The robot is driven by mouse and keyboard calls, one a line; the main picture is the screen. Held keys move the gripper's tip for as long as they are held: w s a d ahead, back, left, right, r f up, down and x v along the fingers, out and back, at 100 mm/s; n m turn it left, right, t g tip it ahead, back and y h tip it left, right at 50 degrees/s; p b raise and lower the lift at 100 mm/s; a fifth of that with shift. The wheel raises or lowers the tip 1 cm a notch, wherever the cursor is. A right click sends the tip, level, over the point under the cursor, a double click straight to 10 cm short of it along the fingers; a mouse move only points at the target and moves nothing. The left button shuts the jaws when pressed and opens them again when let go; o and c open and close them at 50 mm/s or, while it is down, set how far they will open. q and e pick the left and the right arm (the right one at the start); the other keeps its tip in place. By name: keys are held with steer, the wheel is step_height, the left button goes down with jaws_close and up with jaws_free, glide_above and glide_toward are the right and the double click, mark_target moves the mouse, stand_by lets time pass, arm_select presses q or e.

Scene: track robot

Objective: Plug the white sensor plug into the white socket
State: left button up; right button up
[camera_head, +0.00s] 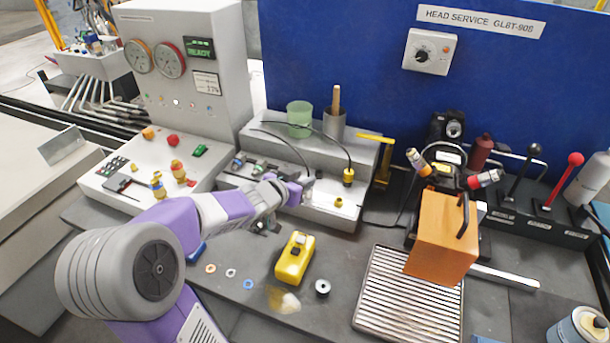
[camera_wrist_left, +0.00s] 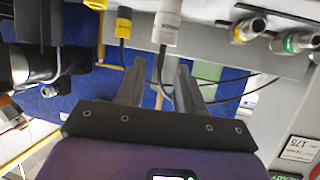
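The white sensor plug (camera_wrist_left: 167,22) shows at the top of the left wrist view, just beyond my fingertips, with its dark cable running back between the fingers. My left gripper (camera_wrist_left: 161,68) is open, and its fingers look apart from the plug. In the head view my left gripper (camera_head: 302,188) is at the grey connector ledge (camera_head: 322,207), covering the plug. Metal sockets with a yellow ring (camera_wrist_left: 248,30) and a green ring (camera_wrist_left: 299,42) sit to the right in the wrist view. I cannot make out a white ring on any socket. My right gripper is not in view.
A yellow plug (camera_head: 348,176) with a cable stands right of my gripper. A green cup (camera_head: 299,115) and a grey cup (camera_head: 334,124) stand behind. A yellow box (camera_head: 295,258) lies in front, left of a ribbed tray (camera_head: 408,300) and an orange block (camera_head: 440,238).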

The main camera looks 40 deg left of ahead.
arm_select(q)
steer(key=p+v, duration=0.2)
steer(key=v, duration=0.3)
steer(key=shift+s+r, duration=0.1)
steer(key=shift+s, duration=0.1)
stand_by(0.3)
